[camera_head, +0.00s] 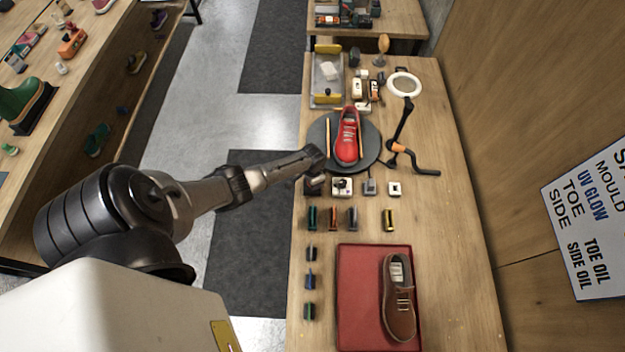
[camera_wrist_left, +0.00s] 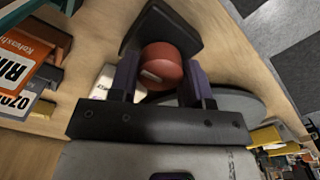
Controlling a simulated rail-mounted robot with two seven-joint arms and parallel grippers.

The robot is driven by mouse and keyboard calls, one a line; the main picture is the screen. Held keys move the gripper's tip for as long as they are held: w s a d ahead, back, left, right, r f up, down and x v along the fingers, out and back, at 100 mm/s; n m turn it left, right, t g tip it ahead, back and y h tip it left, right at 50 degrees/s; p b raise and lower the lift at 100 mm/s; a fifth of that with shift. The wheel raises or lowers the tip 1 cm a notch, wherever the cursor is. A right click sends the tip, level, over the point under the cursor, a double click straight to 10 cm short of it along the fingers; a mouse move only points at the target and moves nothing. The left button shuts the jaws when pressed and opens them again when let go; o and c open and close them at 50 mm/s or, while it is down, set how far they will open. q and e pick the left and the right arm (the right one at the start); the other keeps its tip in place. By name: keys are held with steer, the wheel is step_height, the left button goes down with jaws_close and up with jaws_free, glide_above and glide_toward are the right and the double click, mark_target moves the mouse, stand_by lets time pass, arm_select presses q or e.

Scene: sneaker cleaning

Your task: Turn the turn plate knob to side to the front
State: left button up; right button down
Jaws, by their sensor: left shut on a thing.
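The round dark turn plate (camera_head: 372,150) lies on the workbench with a red sneaker (camera_head: 347,140) on it, toe toward the front of the bench. The plate's dark edge also shows in the left wrist view (camera_wrist_left: 238,103). The reddish-brown round knob (camera_wrist_left: 165,65) sits on a black base (camera_wrist_left: 180,28) in that view, between the two fingers of my left gripper (camera_wrist_left: 162,80). The gripper is shut on the knob. My right gripper is not in view.
Small devices (camera_head: 342,186) stand just in front of the plate. A black stand with an orange clamp (camera_head: 399,148) is at its right. Several small bottles (camera_head: 333,217) stand nearer. A red mat (camera_head: 358,285) bears a brown shoe (camera_head: 399,297). The bench's right front is clear.

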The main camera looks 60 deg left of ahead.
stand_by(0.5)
arm_select(q)
steer(key=o, duration=0.9)
steer(key=shift+o, duration=0.2)
steer(key=shift+r, duration=0.1)
step_height(320, 180, up, 14)
steer(key=p, duration=0.1)
steer(key=shift+f, duration=0.2)
stand_by(0.3)
